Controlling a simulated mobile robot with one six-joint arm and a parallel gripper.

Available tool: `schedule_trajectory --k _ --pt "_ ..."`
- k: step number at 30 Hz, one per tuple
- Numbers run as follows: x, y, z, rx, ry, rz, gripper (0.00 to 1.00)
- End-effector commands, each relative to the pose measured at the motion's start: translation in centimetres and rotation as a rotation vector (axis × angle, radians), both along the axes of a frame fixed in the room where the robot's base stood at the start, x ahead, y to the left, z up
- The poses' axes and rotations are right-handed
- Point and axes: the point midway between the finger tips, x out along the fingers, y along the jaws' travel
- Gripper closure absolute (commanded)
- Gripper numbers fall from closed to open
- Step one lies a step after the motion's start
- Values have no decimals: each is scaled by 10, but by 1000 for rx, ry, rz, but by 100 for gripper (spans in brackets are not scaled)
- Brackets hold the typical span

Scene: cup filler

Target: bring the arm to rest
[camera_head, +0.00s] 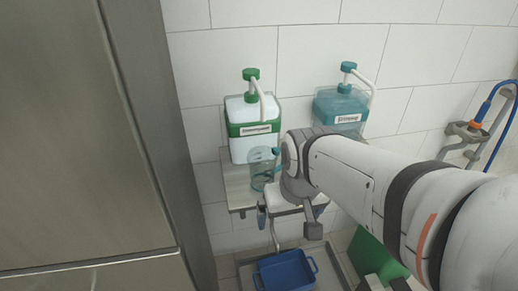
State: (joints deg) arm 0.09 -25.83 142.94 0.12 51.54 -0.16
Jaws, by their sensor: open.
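My gripper (288,206) hangs at the end of my white arm, in front of the wall shelf (238,191). Its jaws are open, though my wrist hides part of them. A clear bluish cup (262,170) stands just left of my wrist, in front of the green-banded dispenser (253,128). I cannot tell whether the gripper touches the cup. What the cup holds is not clear.
A teal dispenser (341,105) stands right of the green one, partly behind my arm. A blue bin (286,271) lies below. A tall grey cabinet (80,130) fills the left. A blue hose (487,104) hangs at the right wall.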

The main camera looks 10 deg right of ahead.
Motion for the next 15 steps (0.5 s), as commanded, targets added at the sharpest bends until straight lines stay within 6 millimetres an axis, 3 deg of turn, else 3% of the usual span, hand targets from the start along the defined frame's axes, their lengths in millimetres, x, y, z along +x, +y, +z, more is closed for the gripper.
schedule_trajectory --k 9,15 --pt "0 0 3 0 0 1 2" --pt "-2 0 36 -1 -11 2 2"
